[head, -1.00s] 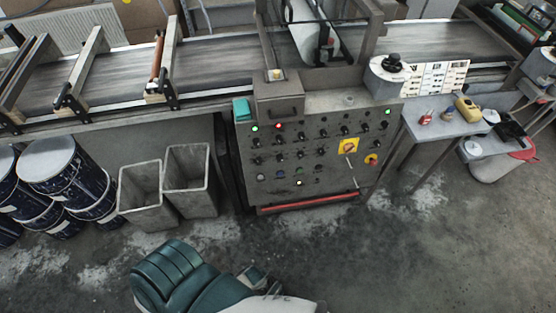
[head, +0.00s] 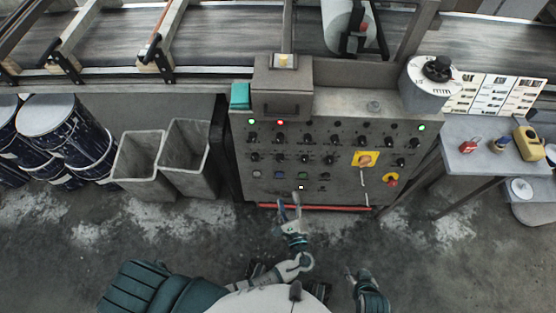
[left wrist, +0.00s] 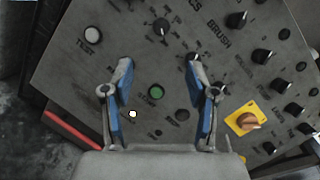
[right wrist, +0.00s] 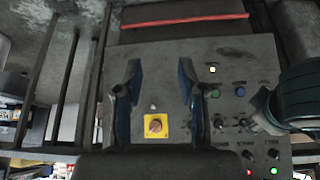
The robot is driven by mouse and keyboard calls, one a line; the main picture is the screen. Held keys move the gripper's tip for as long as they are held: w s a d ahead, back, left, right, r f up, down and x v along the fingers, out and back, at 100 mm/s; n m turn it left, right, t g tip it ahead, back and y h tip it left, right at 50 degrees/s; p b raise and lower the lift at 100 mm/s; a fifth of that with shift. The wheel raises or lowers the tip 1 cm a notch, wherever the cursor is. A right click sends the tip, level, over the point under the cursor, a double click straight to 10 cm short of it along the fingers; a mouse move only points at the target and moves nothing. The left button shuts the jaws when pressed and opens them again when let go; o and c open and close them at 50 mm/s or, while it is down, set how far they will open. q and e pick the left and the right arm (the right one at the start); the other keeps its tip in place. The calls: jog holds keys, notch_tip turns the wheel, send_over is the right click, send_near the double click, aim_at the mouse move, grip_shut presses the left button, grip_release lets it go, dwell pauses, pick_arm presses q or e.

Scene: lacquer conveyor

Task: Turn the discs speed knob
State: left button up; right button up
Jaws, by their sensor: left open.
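The grey control panel (head: 335,160) carries rows of black knobs, several buttons and lamps. In the left wrist view, a black knob (left wrist: 160,27) sits near a partly hidden label ending in "CS"; I cannot tell for sure that it is the discs speed knob. My left gripper (head: 289,203) is open and empty in front of the panel's lower edge. In the left wrist view its fingers (left wrist: 159,64) frame the panel around a green button (left wrist: 156,91). My right gripper (head: 356,273) is low, apart from the panel; its fingers (right wrist: 160,65) are open and empty.
A yellow-backed rotary switch (head: 365,158) and a red-yellow switch (head: 391,179) are at the panel's right. A red bar (head: 315,207) runs along its bottom. Grey bins (head: 190,160) stand left, a side table (head: 480,165) right. The floor in front is clear.

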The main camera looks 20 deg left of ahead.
pick_arm(q)
send_near(281, 160)
jog(key=x, duration=0.3)
jog(key=b+x, duration=0.1)
jog(key=x, duration=0.2)
jog(key=shift+w+d, duration=0.1)
jog(key=shift+d, duration=0.15)
jog(key=shift+w+a+f, duration=0.1)
jog(key=shift+w+a, duration=0.9)
jog(key=shift+a, duration=0.45)
jog(key=shift+d, duration=0.35)
jog(key=shift+c, duration=1.2)
jog(key=shift+d, duration=0.35)
grip_shut()
jog(key=shift+a, duration=0.1)
pick_arm(e)
jog(key=w+t, duration=0.1)
jog(key=w+r+t, duration=0.1)
jog(key=w, duration=0.1)
jog(key=w+t, duration=0.1)
jog(key=w, duration=0.1)
jog(key=shift+a+r+y, duration=0.15)
jog(key=shift+a+y, duration=0.25)
